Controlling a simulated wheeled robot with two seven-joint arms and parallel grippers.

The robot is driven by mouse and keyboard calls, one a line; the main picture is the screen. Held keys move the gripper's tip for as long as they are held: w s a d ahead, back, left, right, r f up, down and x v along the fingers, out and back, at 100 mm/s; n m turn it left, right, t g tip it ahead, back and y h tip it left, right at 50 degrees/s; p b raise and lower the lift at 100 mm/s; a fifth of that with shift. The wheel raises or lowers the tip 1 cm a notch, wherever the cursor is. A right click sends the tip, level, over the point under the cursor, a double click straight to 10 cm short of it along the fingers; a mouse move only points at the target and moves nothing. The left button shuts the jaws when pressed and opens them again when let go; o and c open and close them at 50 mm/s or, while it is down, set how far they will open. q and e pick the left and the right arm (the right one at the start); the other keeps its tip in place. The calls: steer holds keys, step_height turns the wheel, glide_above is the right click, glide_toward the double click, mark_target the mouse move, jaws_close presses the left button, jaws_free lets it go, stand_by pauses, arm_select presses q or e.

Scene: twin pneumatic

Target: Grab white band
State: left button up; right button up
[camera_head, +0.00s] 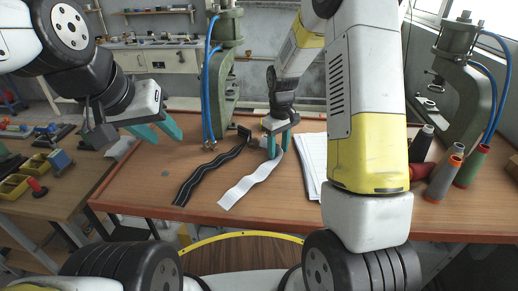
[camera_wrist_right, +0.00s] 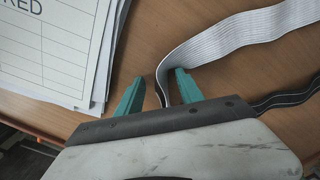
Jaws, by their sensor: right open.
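The white band (camera_head: 250,182) lies in a wavy strip on the wooden table, its far end at my right gripper (camera_head: 278,148). In the right wrist view the ribbed white band (camera_wrist_right: 225,42) curves down to the right gripper (camera_wrist_right: 158,80). Its near end comes between the two teal fingers, closer to the right-hand one. The fingers are apart; whether either touches the band I cannot tell. My left gripper (camera_head: 159,131) is above the table's left part, empty, with its teal fingers apart.
A black striped band (camera_head: 212,172) lies left of the white one. Printed sheets (camera_head: 313,158) lie to the right. Green presses stand at the back (camera_head: 226,75) and right (camera_head: 466,85). Thread spools (camera_head: 443,178) stand at the right. The table's front left (camera_head: 140,185) is clear.

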steer(key=shift+f, duration=0.1)
steer(key=shift+c, duration=0.4)
jaws_close()
